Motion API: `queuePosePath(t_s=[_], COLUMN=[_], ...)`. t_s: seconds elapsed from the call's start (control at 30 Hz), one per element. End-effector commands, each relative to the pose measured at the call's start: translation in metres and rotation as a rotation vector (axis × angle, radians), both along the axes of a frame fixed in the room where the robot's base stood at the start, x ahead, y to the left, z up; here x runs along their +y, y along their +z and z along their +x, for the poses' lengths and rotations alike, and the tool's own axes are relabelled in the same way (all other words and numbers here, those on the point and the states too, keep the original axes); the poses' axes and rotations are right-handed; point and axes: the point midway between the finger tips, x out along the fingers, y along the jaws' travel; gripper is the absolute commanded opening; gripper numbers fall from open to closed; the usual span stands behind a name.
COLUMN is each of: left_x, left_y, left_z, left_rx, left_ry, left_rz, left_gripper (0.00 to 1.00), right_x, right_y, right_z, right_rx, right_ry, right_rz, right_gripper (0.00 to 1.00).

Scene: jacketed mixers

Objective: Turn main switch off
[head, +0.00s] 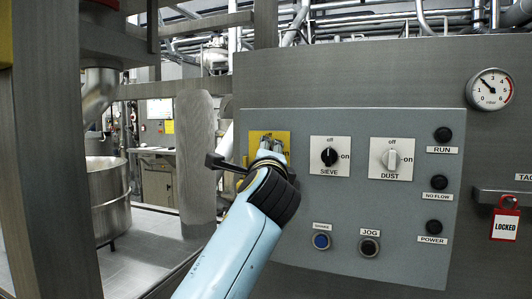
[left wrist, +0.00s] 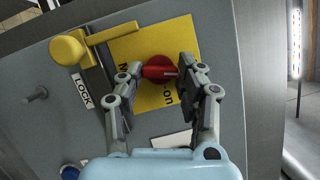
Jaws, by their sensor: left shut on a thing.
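The main switch is a red knob (left wrist: 158,67) on a yellow plate (left wrist: 182,35) in the left wrist view. My left gripper (left wrist: 161,70) is shut on the red knob, with one finger on each side. The white mark on the knob points right in that view, away from the letter M and not toward the word "on" below it. The fingers cover other lettering. In the head view, my left gripper (head: 269,150) is in front of the yellow plate (head: 256,137) and hides the knob. My right gripper is not in view.
The grey panel (head: 320,215) also carries the SIEVE switch (head: 329,156), DUST switch (head: 390,159) and several buttons and lamps. A yellow knobbed lever (left wrist: 72,48) and a LOCK label (left wrist: 82,90) are beside the yellow plate. A red LOCKED padlock tag (head: 505,224) hangs at the right.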

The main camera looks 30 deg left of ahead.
Motion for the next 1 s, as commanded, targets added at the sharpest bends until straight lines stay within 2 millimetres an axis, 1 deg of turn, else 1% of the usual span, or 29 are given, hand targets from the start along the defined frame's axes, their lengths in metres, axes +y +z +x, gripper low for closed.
queuePosePath(t_s=[0.03,0.2,0.4,0.67,1.0], left_x=[0.0,0.0,0.0,0.0,0.0], left_y=[0.002,0.002,0.002,0.001,0.0], left_z=[0.0,0.0,0.0,0.0,0.0], left_rx=[-0.007,-0.035,-0.058,-0.072,-0.075], left_ry=[0.0,0.001,0.001,0.001,0.001], left_rz=[-0.039,-0.159,-0.257,-0.317,-0.328], left_gripper=[0.04,0.04,0.04,0.04,0.04], right_x=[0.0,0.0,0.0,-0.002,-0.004], right_y=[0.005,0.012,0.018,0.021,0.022], right_z=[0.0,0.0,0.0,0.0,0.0], right_rx=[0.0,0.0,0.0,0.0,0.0], right_ry=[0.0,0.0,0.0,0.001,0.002], right_rz=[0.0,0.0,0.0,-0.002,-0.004], right_gripper=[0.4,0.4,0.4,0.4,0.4])
